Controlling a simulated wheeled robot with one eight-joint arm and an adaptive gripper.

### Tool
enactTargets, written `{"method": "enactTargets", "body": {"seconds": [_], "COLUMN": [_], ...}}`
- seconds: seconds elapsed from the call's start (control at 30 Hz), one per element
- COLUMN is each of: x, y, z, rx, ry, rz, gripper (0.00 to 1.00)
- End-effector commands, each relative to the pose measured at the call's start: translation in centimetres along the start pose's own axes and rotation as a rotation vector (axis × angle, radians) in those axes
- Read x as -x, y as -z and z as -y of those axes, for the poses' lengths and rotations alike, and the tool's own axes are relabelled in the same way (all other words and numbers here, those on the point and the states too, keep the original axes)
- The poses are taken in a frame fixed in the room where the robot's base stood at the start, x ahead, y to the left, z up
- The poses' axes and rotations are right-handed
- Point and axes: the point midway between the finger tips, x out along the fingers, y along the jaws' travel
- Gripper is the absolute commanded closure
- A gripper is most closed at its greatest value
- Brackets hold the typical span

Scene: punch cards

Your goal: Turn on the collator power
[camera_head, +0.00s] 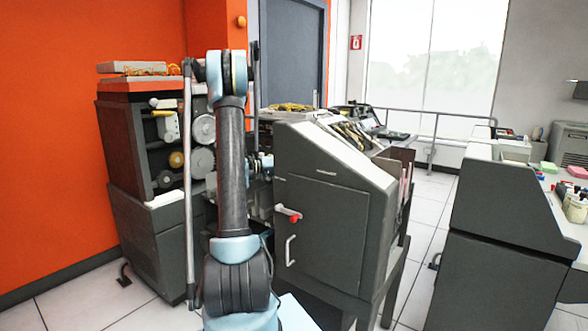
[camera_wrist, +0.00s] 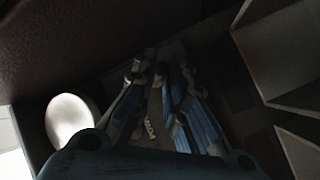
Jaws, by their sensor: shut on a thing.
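A large dark grey cabinet machine (camera_head: 322,225), which looks like the collator, stands in the middle of the head view. Its side panel has a lever with a red end (camera_head: 294,217) and a white handle (camera_head: 290,250) below. Which part is the power control, I cannot tell. My arm stands upright in front, left of this panel. Part of my wrist shows beyond it by the machine's left side; the fingertips are hidden there. In the dark wrist view, my gripper (camera_wrist: 155,115) has its fingers close together on something that I cannot make out, inside a shadowed recess.
A machine with rollers (camera_head: 150,215) stands left against the orange wall. Another dark grey cabinet (camera_head: 505,240) stands right, with tiled floor (camera_head: 425,225) between. A pale round object (camera_wrist: 72,120) and dark panels (camera_wrist: 285,55) lie close around my gripper in the wrist view.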

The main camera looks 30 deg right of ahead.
Motion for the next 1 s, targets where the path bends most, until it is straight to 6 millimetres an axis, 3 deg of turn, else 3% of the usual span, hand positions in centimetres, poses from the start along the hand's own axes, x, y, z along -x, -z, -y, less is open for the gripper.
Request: {"method": "enactTargets", "body": {"seconds": [1.0], "x": [0.1], "y": [1.8], "z": [-1.6], "rx": [0.298], "ry": [0.315], "rz": [0.284], "gripper": [1.0]}}
